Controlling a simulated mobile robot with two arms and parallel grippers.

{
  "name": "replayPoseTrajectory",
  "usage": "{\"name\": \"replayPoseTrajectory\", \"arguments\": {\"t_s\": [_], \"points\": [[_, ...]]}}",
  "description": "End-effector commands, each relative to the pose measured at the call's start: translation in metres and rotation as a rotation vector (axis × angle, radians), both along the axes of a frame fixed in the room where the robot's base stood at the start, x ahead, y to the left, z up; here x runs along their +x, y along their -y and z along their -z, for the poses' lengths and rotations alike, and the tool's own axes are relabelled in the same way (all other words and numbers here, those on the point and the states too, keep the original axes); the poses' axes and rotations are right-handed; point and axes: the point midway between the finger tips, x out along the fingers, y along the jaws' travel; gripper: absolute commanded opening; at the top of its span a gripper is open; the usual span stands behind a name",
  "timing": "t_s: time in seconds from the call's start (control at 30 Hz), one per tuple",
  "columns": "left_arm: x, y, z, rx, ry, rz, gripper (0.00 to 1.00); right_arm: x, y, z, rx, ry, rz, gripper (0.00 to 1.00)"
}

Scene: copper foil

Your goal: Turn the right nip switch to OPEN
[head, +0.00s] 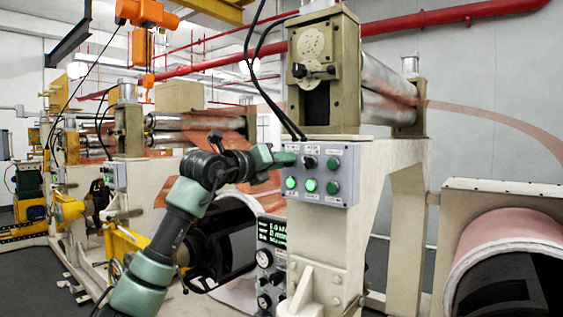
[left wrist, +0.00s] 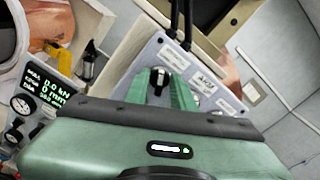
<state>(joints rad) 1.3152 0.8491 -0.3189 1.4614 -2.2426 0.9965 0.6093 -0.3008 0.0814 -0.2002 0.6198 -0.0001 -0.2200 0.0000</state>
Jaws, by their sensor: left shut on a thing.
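A grey control panel (head: 347,172) is mounted on the cream machine frame in the head view. A black switch knob (head: 310,162) is in its upper row, by the fingertips of my left gripper (head: 289,158). In the left wrist view, a black knob with a white mark (left wrist: 158,77) sits between the two green fingers of my left gripper (left wrist: 160,92), which is shut on it. The labels are too small to read, so I cannot tell the switch's setting. My right gripper is not in view.
Lit green buttons (head: 311,185) are in the panel's lower row, close below the fingers. A gauge unit with a green readout (head: 270,232) stands lower left. Black cables (head: 262,85) hang above the panel. A copper roll (head: 505,240) is at right.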

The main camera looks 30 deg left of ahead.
Motion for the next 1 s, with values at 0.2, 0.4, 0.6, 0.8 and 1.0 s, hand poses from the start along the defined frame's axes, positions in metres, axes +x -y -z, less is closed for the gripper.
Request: {"name": "replayPoseTrajectory", "arguments": {"t_s": [0.2, 0.4, 0.6, 0.8, 1.0], "points": [[0.0, 0.0, 0.0, 0.083, 0.004, -0.001, 0.0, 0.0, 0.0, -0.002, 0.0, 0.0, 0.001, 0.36], [0.0, 0.001, -0.001, 0.233, 0.015, -0.001, 0.0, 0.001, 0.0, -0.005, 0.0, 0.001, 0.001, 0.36], [0.0, 0.001, -0.001, 0.419, 0.031, 0.0, 0.0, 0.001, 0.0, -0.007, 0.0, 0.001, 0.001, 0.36], [0.0, 0.002, -0.001, 0.608, 0.045, 0.0, 0.0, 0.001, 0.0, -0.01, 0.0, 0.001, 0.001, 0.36], [0.0, 0.003, 0.0, 0.78, 0.059, 0.0, 0.0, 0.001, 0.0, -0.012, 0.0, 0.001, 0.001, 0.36]]}}
